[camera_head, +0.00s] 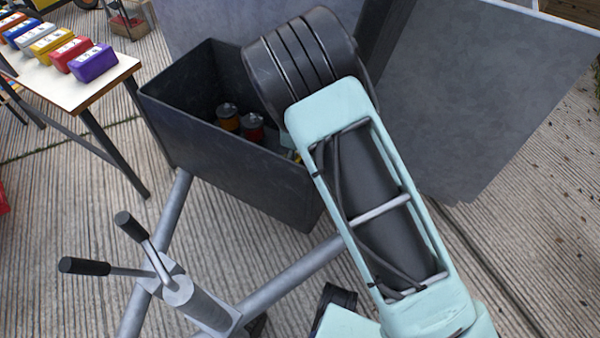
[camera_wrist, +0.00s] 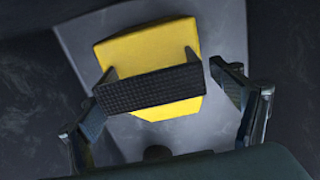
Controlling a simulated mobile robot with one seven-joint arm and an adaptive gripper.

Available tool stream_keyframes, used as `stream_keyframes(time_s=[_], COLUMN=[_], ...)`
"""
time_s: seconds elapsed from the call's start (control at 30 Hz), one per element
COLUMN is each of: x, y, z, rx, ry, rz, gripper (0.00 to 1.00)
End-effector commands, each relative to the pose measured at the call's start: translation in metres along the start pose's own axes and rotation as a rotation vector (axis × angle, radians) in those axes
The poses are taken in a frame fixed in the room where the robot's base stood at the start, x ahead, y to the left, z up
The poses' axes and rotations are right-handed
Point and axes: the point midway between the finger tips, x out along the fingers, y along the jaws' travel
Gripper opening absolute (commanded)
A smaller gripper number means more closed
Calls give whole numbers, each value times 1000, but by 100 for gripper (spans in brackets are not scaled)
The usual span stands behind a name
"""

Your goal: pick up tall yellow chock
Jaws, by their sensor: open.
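The tall yellow chock (camera_wrist: 143,45) shows in the wrist view as a yellow block with a black textured strip across it. It lies in front of a pale grey patch on a dark surface. My gripper (camera_wrist: 165,92) is open, with one dark finger on each side of the chock's lower part. I cannot tell whether either finger touches it. In the head view my arm hides the gripper. A small bit of yellow (camera_head: 297,157) shows beside the arm at the edge of the dark bin (camera_head: 240,180); I cannot tell whether it is the chock.
An orange item (camera_head: 228,120) and a red item (camera_head: 252,130), both dark-topped, stand in the bin. A table (camera_head: 90,92) with several coloured blocks is at the left. Grey panels (camera_head: 470,90) stand behind. A lever stand (camera_head: 180,290) is in front.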

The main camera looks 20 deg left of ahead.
Motion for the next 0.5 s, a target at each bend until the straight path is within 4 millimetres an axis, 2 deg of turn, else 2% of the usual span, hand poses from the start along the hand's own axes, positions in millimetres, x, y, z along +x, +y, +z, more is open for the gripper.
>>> stream_keyframes(time_s=[0.07, 0.5], x=[-1, -1], y=[0, 0], z=[0, 0], rx=[0, 0], ry=[0, 0], rz=[0, 0], gripper=[84, 36])
